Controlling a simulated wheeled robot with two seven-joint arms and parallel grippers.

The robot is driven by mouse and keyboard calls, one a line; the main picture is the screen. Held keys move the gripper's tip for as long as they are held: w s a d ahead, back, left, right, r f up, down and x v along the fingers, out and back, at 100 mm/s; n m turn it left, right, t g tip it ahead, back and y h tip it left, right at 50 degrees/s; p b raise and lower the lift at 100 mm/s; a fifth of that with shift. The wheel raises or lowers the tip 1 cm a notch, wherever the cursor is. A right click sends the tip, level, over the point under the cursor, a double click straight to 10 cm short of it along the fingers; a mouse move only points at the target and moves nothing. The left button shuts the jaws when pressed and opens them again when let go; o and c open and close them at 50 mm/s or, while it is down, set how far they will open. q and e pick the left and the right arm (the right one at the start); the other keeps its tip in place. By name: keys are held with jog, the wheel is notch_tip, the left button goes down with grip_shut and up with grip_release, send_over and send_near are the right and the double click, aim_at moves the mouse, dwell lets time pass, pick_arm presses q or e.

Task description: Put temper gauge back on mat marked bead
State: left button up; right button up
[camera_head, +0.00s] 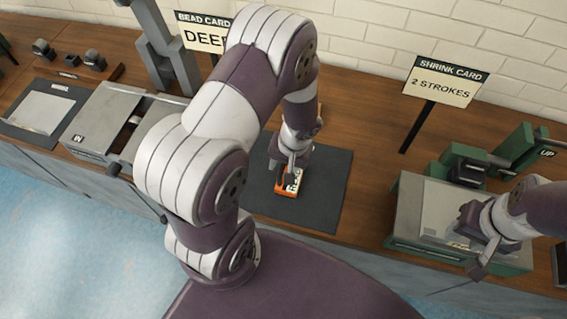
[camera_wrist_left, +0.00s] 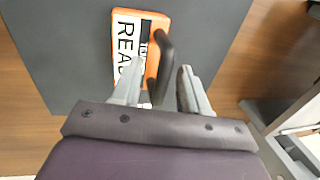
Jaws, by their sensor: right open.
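An orange gauge with a white face and a black handle (camera_head: 290,183) lies on a dark mat (camera_head: 322,190) in the middle of the bench. In the left wrist view the gauge (camera_wrist_left: 128,45) shows large letters starting "READ". My left gripper (camera_head: 291,166) is right over it. In the wrist view its fingers (camera_wrist_left: 160,80) are open, one on each side of the black handle, with orange showing between. My right gripper (camera_head: 470,245) is open and empty at the grey-topped green machine. Another dark mat (camera_head: 20,133) lies at the far left; its small label is unreadable.
A grey machine (camera_head: 98,112) marked "IN" stands left of my left arm. A green machine (camera_head: 405,215) stands at the right. Signs read "SHRINK CARD 2 STROKES" (camera_head: 445,82) and "BEAD CARD DEEP" (camera_head: 200,32), partly hidden. A grey sheet (camera_head: 42,110) lies on the left mat.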

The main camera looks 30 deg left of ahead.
pick_arm(q)
jog(key=shift+r+p, duration=0.35)
jog(key=s+d+r+m+t+h, duration=0.1)
jog(key=s+d+r, duration=0.1)
jog(key=r, duration=0.6)
jog(key=s+d+r+m+h, duration=0.1)
jog(key=s+d+r, duration=0.1)
jog(key=r, duration=0.6)
jog(key=shift+d+m+t, duration=0.2)
jog(key=shift+m+t, duration=0.2)
